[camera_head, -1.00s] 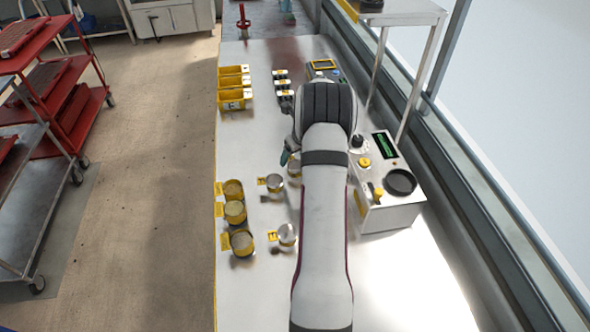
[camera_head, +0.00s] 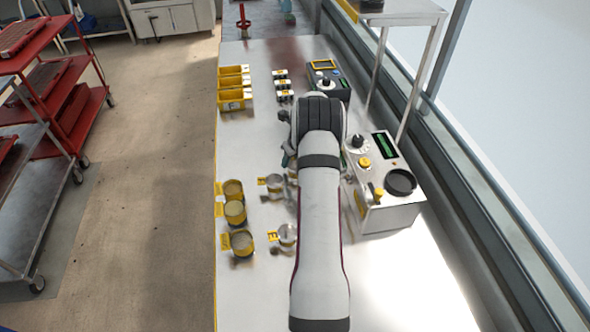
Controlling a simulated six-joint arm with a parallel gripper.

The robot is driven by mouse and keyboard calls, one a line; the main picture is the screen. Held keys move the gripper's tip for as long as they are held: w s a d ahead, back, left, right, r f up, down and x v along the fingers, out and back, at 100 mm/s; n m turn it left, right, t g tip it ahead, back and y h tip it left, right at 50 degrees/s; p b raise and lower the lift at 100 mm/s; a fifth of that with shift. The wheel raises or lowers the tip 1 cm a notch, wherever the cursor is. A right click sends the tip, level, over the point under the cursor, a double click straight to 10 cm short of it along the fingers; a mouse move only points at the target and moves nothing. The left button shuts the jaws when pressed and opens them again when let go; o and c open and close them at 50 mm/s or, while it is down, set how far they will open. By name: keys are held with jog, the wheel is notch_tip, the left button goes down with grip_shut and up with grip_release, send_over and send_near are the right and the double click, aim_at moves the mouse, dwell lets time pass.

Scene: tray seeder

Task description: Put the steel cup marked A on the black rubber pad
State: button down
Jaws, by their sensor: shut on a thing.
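Two steel cups with yellow tags stand on the steel bench, one upper (camera_head: 274,182) and one lower (camera_head: 287,234). Part of another metal item (camera_head: 293,175) shows beside my arm. The tag letters are too small to read surely, so I cannot tell which cup is A. A round black pad (camera_head: 400,182) lies on the grey instrument at the right, apart from my arm, with nothing on it.
Several yellowish cups (camera_head: 235,211) with tags stand along the bench's left edge. Yellow bins (camera_head: 234,103) and small dark items with white tops (camera_head: 283,86) are farther back. The grey instrument (camera_head: 376,217) has knobs on top. The front right of the bench is clear.

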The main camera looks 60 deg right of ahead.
jog(key=r, duration=0.9)
jog(key=shift+s+d, duration=0.1)
jog(key=shift+s, duration=0.1)
jog(key=s+r+n+y, duration=0.1)
jog(key=s+n, duration=0.3)
jog(key=s, duration=0.1)
jog(key=shift+n+y, duration=0.3)
jog(key=shift+y, duration=0.1)
jog(key=f, duration=0.6)
jog(key=s+f, duration=0.1)
jog(key=f, duration=0.2)
jog(key=shift+f, duration=0.2)
jog(key=shift+w, duration=0.1)
jog(key=c, duration=0.6)
grip_release()
jog(key=shift+f, duration=0.15)
